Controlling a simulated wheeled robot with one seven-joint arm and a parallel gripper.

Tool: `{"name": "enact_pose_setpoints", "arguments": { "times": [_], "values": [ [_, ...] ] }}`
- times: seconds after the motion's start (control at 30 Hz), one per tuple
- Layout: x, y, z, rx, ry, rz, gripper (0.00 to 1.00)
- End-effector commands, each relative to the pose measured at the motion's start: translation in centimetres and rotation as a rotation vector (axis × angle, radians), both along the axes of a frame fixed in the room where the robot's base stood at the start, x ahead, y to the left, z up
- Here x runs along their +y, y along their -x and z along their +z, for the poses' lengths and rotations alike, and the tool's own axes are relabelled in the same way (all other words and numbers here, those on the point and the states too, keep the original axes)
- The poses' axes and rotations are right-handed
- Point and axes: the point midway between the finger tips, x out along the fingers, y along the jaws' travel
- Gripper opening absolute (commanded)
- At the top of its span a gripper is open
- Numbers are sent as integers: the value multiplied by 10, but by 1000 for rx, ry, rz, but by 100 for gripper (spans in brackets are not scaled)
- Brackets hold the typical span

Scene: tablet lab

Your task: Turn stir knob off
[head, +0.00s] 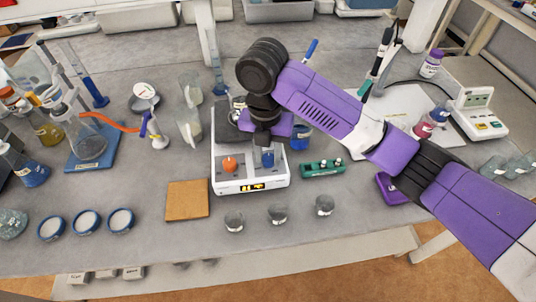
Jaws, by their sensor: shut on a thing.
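The hotplate stirrer (222,185) is a white box in the middle of the table, with a lit display on its front. Its orange knob (229,164) is at the left of the front face, clear of my gripper. Its blue knob (267,159) is at the right. My gripper (265,147) reaches down from above and is shut on the blue knob. My wrist hides part of the stirrer's top, and the fingertips are hard to make out. Which way the knob points cannot be told.
A brown square pad (188,200) lies left of the stirrer and a green rack (323,169) to its right. Several small glass beakers (278,213) stand in front. A blue beaker (300,136) stands close behind the rack. Glassware crowds the left side.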

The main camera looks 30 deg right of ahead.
Motion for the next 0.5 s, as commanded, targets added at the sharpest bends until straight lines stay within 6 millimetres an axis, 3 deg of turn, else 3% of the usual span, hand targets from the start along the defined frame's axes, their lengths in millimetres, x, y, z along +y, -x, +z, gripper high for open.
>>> {"name": "enact_pose_setpoints", "arguments": {
  "times": [0.5],
  "values": [
    [-1, 0, 0, 0, 1, 188, 0]
  ]
}}
